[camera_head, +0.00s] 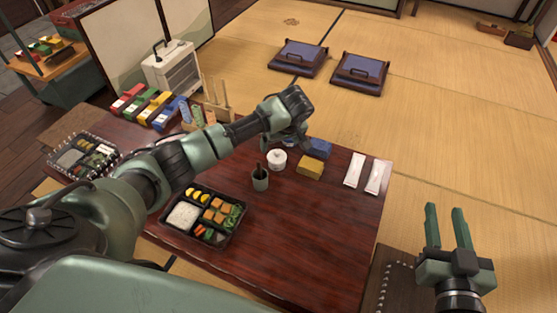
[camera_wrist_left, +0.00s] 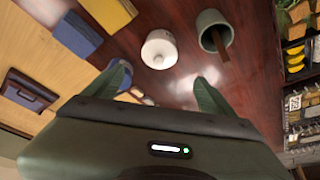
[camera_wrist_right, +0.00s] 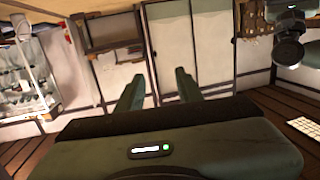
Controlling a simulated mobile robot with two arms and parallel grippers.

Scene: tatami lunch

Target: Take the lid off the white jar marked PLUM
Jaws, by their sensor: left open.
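A small white jar (camera_head: 277,160) with a knobbed lid stands upright on the dark red table. It also shows in the left wrist view (camera_wrist_left: 159,50), where the lid looks seated on it; I cannot read a label. My left gripper (camera_head: 297,141) is above the table just beyond the jar, its fingers partly hidden in the head view. In the left wrist view its fingers (camera_wrist_left: 160,85) are open and empty, with the jar ahead of the gap and apart from them. My right gripper (camera_head: 446,226) is open and empty, right of the table.
A green cup (camera_head: 260,179) with a brown stick stands close to the jar. A yellow box (camera_head: 310,165) and a blue box (camera_head: 320,148) are on its right, then two white packets (camera_head: 364,172). A bento box (camera_head: 206,216) lies in front. The table's right front is clear.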

